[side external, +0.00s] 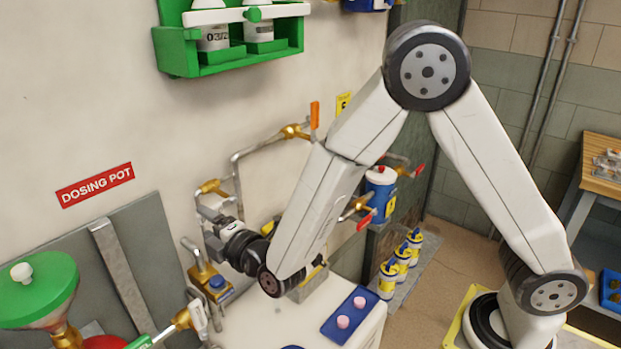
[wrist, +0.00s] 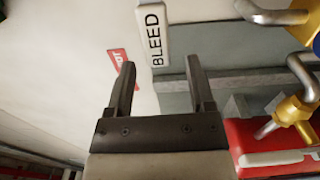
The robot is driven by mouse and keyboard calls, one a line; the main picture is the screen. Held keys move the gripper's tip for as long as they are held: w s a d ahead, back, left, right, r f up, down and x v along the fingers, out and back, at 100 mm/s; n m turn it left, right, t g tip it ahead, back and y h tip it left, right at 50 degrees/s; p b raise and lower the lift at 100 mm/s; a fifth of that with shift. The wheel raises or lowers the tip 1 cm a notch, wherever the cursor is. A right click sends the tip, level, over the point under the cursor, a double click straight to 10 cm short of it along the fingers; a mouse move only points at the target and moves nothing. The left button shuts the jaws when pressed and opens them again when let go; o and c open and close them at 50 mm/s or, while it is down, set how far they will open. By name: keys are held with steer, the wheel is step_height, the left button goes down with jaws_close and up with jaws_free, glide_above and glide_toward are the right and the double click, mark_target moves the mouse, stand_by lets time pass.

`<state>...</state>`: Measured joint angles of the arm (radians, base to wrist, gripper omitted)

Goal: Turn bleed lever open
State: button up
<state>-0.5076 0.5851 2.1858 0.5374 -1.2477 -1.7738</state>
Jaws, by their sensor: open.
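A white tag lettered BLEED (wrist: 153,38) shows in the wrist view, just beyond the fingertips and roughly in line with the gap between them. I cannot tell whether it is on the bleed lever itself or hangs beside it. My gripper (wrist: 160,68) is open, with nothing between its two dark fingers. In the side external view my gripper (side external: 210,213) points left toward the wall, close below a brass valve (side external: 212,187) on a grey pipe. The bleed lever cannot be clearly made out in the side external view.
A brass valve with a blue cap (side external: 208,282) stands below my gripper. A green funnel (side external: 38,290) is at lower left. A blue tray with pink items (side external: 345,314) lies on the white cabinet top. Brass fittings (wrist: 297,110) and a red surface (wrist: 245,133) are right of the fingers.

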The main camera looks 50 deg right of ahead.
steer(key=shift+s, duration=2.5)
steer(key=s+d+f+m+g, duration=0.3)
steer(key=s+d+m+g, duration=0.4)
steer(key=d+m, duration=0.1)
steer(key=s+d+f+m+g, duration=0.3)
steer(key=s+d+m+g, duration=0.5)
steer(key=d+m, duration=0.1)
steer(key=shift+f+m, duration=0.3)
steer(key=shift+m, duration=0.3)
